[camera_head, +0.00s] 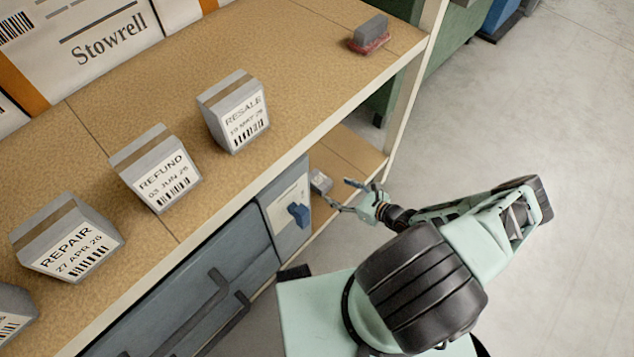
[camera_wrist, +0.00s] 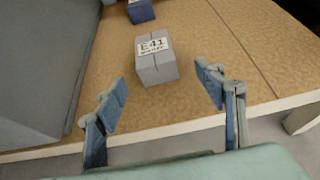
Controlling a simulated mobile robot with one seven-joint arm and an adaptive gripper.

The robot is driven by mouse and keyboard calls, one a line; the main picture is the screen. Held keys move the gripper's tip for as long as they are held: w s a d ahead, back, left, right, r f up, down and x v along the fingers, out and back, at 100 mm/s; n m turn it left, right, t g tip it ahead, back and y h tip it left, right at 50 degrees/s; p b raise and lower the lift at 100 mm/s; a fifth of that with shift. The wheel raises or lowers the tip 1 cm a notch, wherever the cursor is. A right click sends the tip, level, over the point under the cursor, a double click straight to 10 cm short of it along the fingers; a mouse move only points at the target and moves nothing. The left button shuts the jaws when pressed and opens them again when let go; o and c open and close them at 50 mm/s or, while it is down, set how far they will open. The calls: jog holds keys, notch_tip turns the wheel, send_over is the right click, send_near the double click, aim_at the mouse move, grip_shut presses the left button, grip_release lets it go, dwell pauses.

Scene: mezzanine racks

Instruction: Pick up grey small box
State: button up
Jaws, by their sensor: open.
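A grey small box (camera_wrist: 157,68) with a white label reading "E41" sits on a brown shelf board (camera_wrist: 258,75) in the wrist view, near the board's front edge. In the head view a small grey box (camera_head: 320,181) with a pale label lies on the lower shelf (camera_head: 345,160), just left of my gripper (camera_head: 356,197). My gripper also shows in the wrist view (camera_wrist: 165,92), its two blue fingers spread wide. The box lies ahead, between the lines of the fingers, and nothing is held.
A blue box (camera_wrist: 140,11) stands behind the grey box. A grey wall (camera_wrist: 40,65) rises at the left in the wrist view. On the upper shelf stand grey boxes labelled "RESALE" (camera_head: 234,112), "REFUND" (camera_head: 156,169) and "REPAIR" (camera_head: 68,238). Open floor (camera_head: 540,130) lies to the right.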

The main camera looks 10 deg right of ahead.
aim_at(326, 185)
jog(key=x, duration=0.3)
jog(key=shift+s+b, duration=0.1)
jog(key=shift+b, duration=0.25)
jog(key=x, duration=0.2)
jog(key=b+x, duration=0.1)
jog(key=x, duration=0.2)
jog(key=shift+w+a+r+b, duration=0.2)
jog(key=shift+w+a+b, duration=0.1)
jog(key=shift+a+b, duration=0.15)
jog(key=shift+c, duration=0.2)
jog(key=shift+r, duration=0.1)
jog(key=c, duration=1.3)
